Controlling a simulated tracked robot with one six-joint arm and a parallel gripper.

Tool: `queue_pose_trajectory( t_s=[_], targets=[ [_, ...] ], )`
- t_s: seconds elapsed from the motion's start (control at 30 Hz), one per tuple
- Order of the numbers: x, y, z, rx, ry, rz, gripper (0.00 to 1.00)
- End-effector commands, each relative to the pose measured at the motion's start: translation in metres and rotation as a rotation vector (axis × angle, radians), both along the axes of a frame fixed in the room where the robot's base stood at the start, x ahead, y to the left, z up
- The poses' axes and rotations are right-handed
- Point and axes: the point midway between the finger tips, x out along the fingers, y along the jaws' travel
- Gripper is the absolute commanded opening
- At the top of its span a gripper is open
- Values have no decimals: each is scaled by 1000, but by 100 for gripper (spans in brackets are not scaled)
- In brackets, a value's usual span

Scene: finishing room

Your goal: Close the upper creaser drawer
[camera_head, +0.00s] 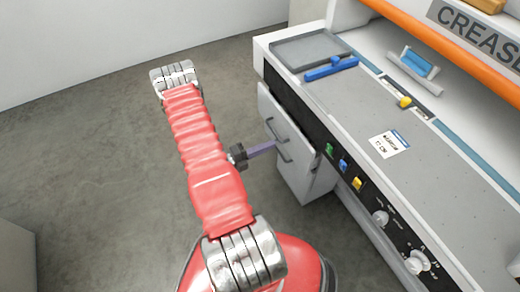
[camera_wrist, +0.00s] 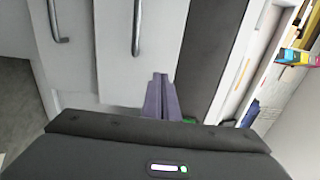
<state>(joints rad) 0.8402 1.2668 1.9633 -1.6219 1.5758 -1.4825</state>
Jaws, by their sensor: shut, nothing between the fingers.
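The upper creaser drawer (camera_head: 296,138) has a white front with a grey bar handle, under the black control strip at the cabinet's left end. Its front seems to stand out slightly from the cabinet; how far is hard to tell. In the wrist view its front (camera_wrist: 115,75) and handle (camera_wrist: 136,28) fill the upper middle. My gripper (camera_head: 275,144) is shut and empty, its purple fingers pointing at this front beside the handle. The fingertips also show in the wrist view (camera_wrist: 160,76), close to the front; whether they touch it is unclear.
A lower drawer front (camera_wrist: 62,60) with its own handle shows at left in the wrist view. The creaser (camera_head: 335,100) carries a blue-handled tool (camera_head: 331,68) and a label (camera_head: 389,143). Coloured buttons (camera_head: 343,165) and knobs line its front. The grey floor (camera_head: 90,170) at left is clear.

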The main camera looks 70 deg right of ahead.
Motion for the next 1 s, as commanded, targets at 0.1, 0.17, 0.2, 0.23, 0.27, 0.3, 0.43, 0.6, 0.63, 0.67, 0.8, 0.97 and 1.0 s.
queue_pose_trajectory(
  t_s=[0.1,0.17,0.2,0.23,0.27,0.3,0.43,0.6,0.63,0.67,0.8,0.97,1.0],
  targets=[
    [-12,-10,0,0,0,-3,0],
    [-17,-16,0,-1,-1,-3,0],
    [-20,-19,0,-1,-1,-3,0],
    [-23,-22,0,-1,-1,-3,0],
    [-26,-25,0,-1,-1,-3,0],
    [-29,-28,0,-1,-1,-3,0],
    [-40,-39,0,-1,-1,-3,0],
    [-52,-51,0,0,0,-2,0],
    [-53,-52,0,0,0,-2,0],
    [-54,-54,0,0,0,-1,0],
    [-57,-57,0,0,0,0,0],
    [-57,-57,0,0,0,1,0],
    [-57,-57,0,0,0,1,0]
  ],
)
